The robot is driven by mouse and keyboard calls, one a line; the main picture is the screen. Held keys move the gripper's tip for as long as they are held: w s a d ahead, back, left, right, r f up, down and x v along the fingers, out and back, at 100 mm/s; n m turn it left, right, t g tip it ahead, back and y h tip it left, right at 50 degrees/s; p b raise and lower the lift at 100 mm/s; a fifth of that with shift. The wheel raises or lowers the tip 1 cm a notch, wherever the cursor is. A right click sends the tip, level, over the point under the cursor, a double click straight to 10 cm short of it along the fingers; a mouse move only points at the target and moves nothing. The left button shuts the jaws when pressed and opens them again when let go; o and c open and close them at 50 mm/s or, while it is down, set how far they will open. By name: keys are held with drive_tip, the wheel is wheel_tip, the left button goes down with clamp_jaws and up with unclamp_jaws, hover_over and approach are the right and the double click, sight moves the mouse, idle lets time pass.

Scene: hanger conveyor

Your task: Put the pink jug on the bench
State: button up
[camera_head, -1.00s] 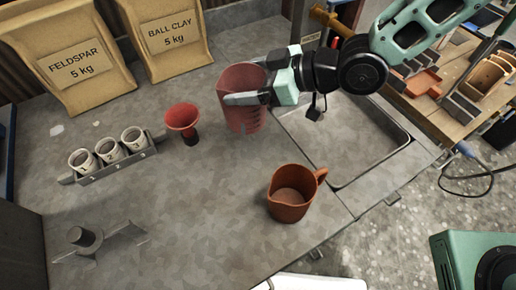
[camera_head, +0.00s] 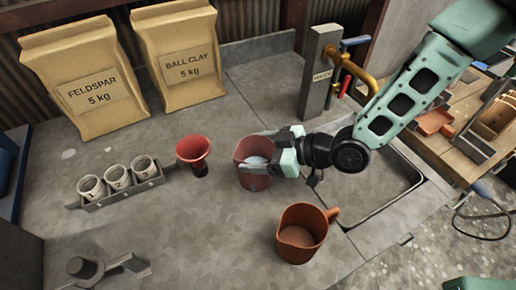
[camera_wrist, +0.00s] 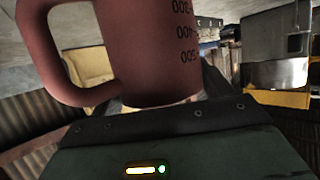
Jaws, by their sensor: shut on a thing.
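The pink jug (camera_head: 254,178) is a translucent reddish jug, upright over the middle of the bench (camera_head: 200,240), right of the red funnel. My gripper (camera_head: 260,152) reaches it from the right and is shut on it. In the wrist view the jug (camera_wrist: 148,50) fills the top, with its handle at left and dark volume marks at right. Part of its upper right side is hidden by my gripper in the head view. I cannot tell whether its base touches the bench.
An orange-brown jug (camera_head: 302,232) stands in front to the right. The red funnel (camera_head: 194,150) is close on the left, beyond it a rack of numbered cups (camera_head: 118,183). Clay bags (camera_head: 180,55) and a tap post (camera_head: 319,75) stand behind; a sink (camera_head: 385,205) is right.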

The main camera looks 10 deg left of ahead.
drive_tip(key=shift+f, duration=0.2)
drive_tip(key=o, duration=1.6)
drive_tip(key=shift+c, duration=0.2)
drive_tip(key=shift+r, duration=0.1)
